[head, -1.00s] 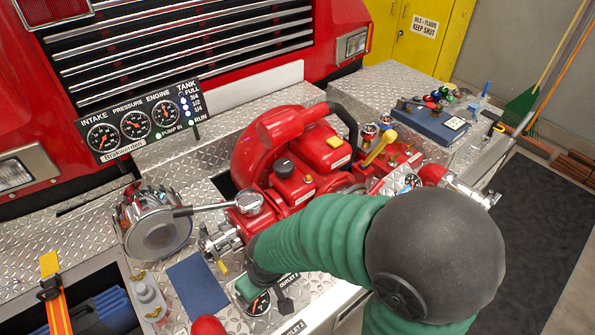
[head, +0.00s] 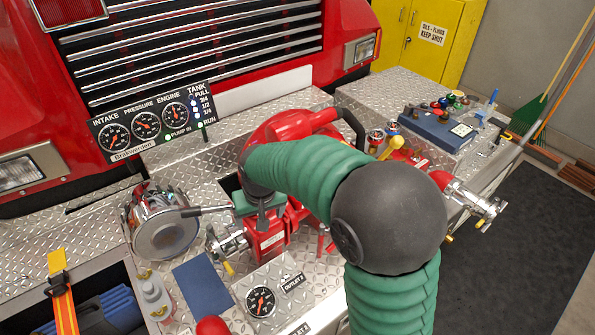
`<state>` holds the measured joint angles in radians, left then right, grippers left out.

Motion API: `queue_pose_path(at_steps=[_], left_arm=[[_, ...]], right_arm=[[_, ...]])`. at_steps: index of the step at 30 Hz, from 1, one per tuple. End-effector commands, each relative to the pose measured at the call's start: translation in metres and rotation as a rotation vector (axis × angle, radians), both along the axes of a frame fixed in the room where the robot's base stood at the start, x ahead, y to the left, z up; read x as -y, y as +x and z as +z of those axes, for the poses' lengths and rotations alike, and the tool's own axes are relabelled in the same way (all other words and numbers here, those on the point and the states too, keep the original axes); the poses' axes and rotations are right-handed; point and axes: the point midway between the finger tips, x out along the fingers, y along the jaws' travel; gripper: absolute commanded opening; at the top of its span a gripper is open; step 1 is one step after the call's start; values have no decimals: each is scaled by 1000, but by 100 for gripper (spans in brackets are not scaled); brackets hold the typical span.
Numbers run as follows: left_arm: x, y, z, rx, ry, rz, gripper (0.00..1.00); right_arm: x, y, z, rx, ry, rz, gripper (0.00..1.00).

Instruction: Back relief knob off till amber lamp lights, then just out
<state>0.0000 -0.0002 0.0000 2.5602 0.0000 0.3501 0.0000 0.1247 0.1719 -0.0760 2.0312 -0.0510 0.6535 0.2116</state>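The red pump (head: 302,127) sits on the tread-plate bumper, and much of its middle is hidden behind my green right arm. My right gripper (head: 261,214) points down over the front left of the pump, above a red housing (head: 270,240). Only a dark part of it shows, so I cannot tell whether it is open or touching anything. No relief knob can be made out; the black-topped knob seen earlier on the pump is covered by my arm. The gauge panel (head: 158,122) has lit green and white-blue lamps; I see no lit amber one. My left gripper is out of view.
A gauge (head: 261,302) and a red knob (head: 213,326) are in front. A yellow-handled lever (head: 391,147) and a chrome valve (head: 484,207) are on the right. A blue box (head: 437,130) lies behind.

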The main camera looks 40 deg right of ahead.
Motion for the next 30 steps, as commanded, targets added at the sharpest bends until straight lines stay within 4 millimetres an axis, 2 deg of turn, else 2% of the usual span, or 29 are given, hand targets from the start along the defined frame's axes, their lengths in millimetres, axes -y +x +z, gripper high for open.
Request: queue_pose_path(at_steps=[1, 3, 6, 9, 11, 14, 17, 30], left_arm=[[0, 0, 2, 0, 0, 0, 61], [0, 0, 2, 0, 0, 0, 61], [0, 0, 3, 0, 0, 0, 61], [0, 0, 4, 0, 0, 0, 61], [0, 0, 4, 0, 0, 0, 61], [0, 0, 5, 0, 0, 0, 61], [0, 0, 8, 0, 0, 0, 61], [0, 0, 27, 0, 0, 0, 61]], right_arm=[[33, 24, 23, 19, -12, -94, 82], [75, 46, 54, 39, -26, -225, 82], [121, 60, 90, 63, -48, -367, 82], [146, 64, 111, 79, -59, -449, 82], [152, 65, 115, 81, -63, -468, 82], [156, 67, 109, 80, -64, -475, 82], [160, 71, 92, 78, -65, -473, 82], [192, 100, -11, 79, -64, -471, 82]])
